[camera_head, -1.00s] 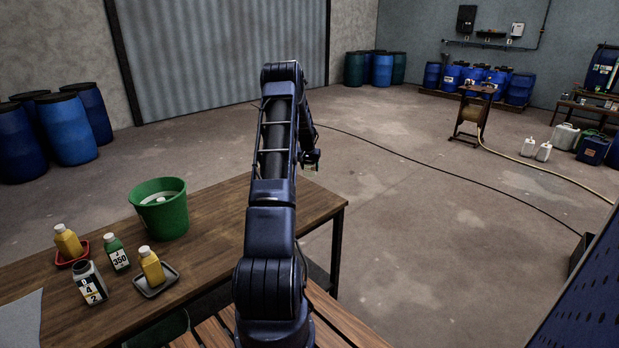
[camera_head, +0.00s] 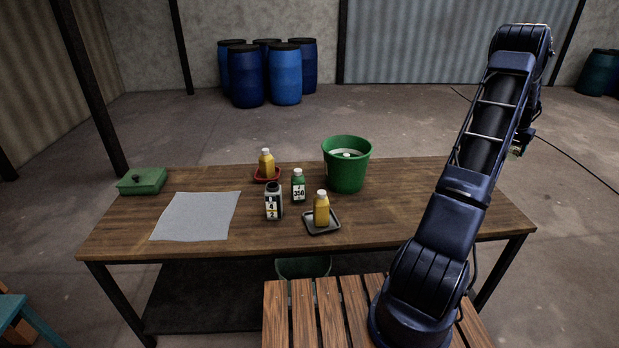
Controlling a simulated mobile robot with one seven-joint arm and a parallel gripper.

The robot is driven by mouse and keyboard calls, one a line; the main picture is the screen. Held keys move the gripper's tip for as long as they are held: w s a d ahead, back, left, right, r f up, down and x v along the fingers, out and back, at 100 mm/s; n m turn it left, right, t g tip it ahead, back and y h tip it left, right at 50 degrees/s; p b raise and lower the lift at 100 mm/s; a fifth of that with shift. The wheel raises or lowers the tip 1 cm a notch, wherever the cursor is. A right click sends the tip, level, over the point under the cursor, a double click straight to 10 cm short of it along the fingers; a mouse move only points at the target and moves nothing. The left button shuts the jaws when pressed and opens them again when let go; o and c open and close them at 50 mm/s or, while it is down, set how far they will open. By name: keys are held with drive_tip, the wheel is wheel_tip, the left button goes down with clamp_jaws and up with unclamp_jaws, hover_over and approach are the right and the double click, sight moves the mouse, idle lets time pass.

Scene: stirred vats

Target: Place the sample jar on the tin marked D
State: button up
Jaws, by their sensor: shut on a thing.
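My gripper (camera_head: 518,148) hangs beyond my raised arm at the right, past the table's right part and mostly hidden by the arm. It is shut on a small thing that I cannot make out.
A yellow bottle (camera_head: 321,210) stands on a grey tray (camera_head: 334,229), another yellow bottle (camera_head: 266,164) in a red dish (camera_head: 258,178). A green bucket (camera_head: 347,170) stands right of them. A grey sheet (camera_head: 196,216) lies left. The wooden table (camera_head: 420,190) is clear at its right.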

drive_tip(key=w+a+r+n+y, duration=0.15)
drive_tip(key=w+a, duration=0.45)
drive_tip(key=a, duration=0.7)
drive_tip(key=w+a+r+n+t, duration=0.1)
drive_tip(key=w+a+r+n, duration=0.3)
drive_tip(key=a, duration=0.8)
drive_tip(key=w+a+r+n, duration=0.1)
drive_tip(key=w+a+n, duration=0.1)
drive_tip(key=w+a, duration=0.8)
drive_tip(key=s+a+r+n+y, duration=0.1)
drive_tip(key=s+a+r+n, duration=0.1)
drive_tip(key=a, duration=1.2)
drive_tip(key=s+a+r+n, duration=0.2)
drive_tip(key=a, duration=1.2)
drive_tip(key=s+a+r+n+y, duration=0.1)
drive_tip(key=s+a+n, duration=0.1)
drive_tip(key=a, duration=0.5)
drive_tip(key=s+a+r+n, duration=0.1)
drive_tip(key=s+a, duration=0.1)
drive_tip(key=a, duration=0.5)
drive_tip(key=n+y, duration=0.2)
drive_tip(key=n, duration=0.4)
hover_over(271, 184)
wheel_tip(271, 184, down, 17)
drive_tip(key=shift+s+d+f, duration=0.1)
drive_tip(key=shift+s, duration=0.05)
drive_tip(key=shift+f, duration=0.1)
